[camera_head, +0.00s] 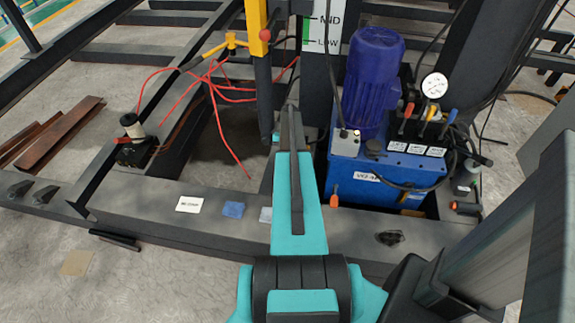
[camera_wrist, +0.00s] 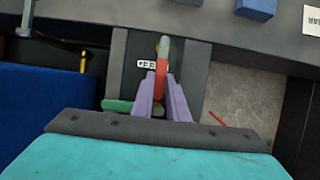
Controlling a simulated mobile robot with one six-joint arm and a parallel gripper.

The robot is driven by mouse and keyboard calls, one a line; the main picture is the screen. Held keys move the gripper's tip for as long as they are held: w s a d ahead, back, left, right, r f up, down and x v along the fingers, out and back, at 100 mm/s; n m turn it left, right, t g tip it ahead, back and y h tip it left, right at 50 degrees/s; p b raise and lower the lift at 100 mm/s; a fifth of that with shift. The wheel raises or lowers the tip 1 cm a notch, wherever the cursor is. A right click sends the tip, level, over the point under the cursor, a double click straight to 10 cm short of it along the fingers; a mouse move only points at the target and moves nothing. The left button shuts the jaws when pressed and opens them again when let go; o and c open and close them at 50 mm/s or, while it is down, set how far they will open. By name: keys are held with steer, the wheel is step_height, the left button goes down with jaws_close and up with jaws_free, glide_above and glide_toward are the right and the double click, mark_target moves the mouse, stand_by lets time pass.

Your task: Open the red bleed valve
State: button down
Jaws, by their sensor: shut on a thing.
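The two purple-looking fingers of my gripper (camera_wrist: 161,88) are closed on the lower part of the handle, one on each side. The valve body below is hidden by the fingers. In the head view my gripper reaches forward beside the blue hydraulic unit, and the arm hides the valve there.
The blue hydraulic unit (camera_head: 350,184) with a motor (camera_head: 373,75), gauge (camera_head: 434,85) and coloured levers stands close right of my arm. A yellow post (camera_head: 256,55) stands ahead. Red hoses (camera_head: 212,82) hang at the left. Steel beams surround the spot; bare floor shows at lower left.

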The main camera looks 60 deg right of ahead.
steer(key=shift+w+d+r, duration=0.15)
steer(key=shift+w+d, duration=0.1)
steer(key=c, duration=1.7)
jaws_free()
steer(key=shift+a, duration=0.1)
steer(key=shift+s, duration=0.1)
steer(key=v, duration=1.3)
steer(key=shift+r+b, duration=0.35)
steer(key=shift+b, duration=0.05)
